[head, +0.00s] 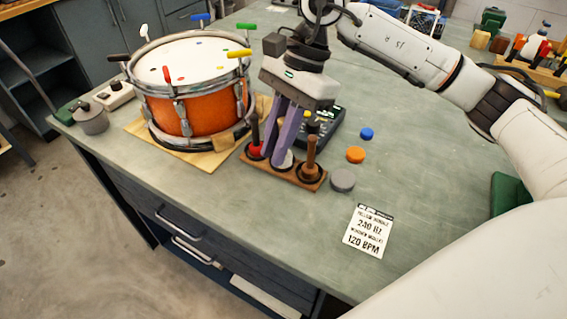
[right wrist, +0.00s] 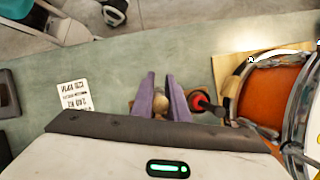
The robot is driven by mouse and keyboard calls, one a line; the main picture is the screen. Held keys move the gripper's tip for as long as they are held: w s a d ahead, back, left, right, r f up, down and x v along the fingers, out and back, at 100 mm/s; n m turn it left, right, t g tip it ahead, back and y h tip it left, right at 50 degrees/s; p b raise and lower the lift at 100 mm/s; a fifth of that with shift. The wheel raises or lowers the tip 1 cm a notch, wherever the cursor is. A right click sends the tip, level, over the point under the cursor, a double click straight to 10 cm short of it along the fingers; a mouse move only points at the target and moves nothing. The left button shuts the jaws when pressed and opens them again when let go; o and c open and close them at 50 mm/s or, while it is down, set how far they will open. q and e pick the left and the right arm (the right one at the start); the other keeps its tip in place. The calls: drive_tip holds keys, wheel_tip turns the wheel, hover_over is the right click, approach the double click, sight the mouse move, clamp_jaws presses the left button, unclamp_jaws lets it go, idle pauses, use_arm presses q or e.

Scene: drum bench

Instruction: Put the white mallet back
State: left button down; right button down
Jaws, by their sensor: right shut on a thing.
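My right gripper (head: 282,150) reaches down over a wooden mallet rack (head: 286,177) with its purple fingers shut on the white mallet (head: 285,163). The mallet's pale head shows low between the fingers, at the rack's middle place; the fingers hide most of its handle. The fingers (right wrist: 162,92) also show in the right wrist view, with a round tan handle end (right wrist: 160,105) between them. I cannot tell whether the head is fully seated. A red-headed mallet (head: 255,150) stands at the rack's left place and a brown mallet (head: 310,160) at its right. My left gripper is not in view.
An orange drum (head: 200,115) with coloured tuning keys stands on a wooden board just left of the rack. A dark device (head: 328,125) sits behind the rack. Blue, orange and grey pucks (head: 342,180) lie to the right. A card (head: 368,231) lies in front on clear bench.

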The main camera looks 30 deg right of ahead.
drive_tip(key=w+d+r+m+t+h+b, duration=0.1)
drive_tip(key=w+d+r+m+t+h, duration=0.3)
drive_tip(key=m, duration=1)
drive_tip(key=shift+t+y, duration=0.5)
drive_tip(key=shift+y, duration=0.4)
drive_tip(key=shift+s+d+f+x, duration=0.1)
drive_tip(key=shift+s+d+x, duration=0.1)
drive_tip(key=shift+x, duration=1.45)
drive_tip(key=shift+s+d+f+x, duration=0.1)
drive_tip(key=shift+s+x, duration=0.05)
drive_tip(key=shift+x, duration=1.45)
drive_tip(key=shift+s+d+f+x, duration=0.1)
drive_tip(key=shift+s+d+x, duration=0.1)
drive_tip(key=shift+x, duration=1.45)
drive_tip(key=c, duration=2.1)
unclamp_jaws()
drive_tip(key=o, duration=0.4)
drive_tip(key=shift+r, duration=0.1)
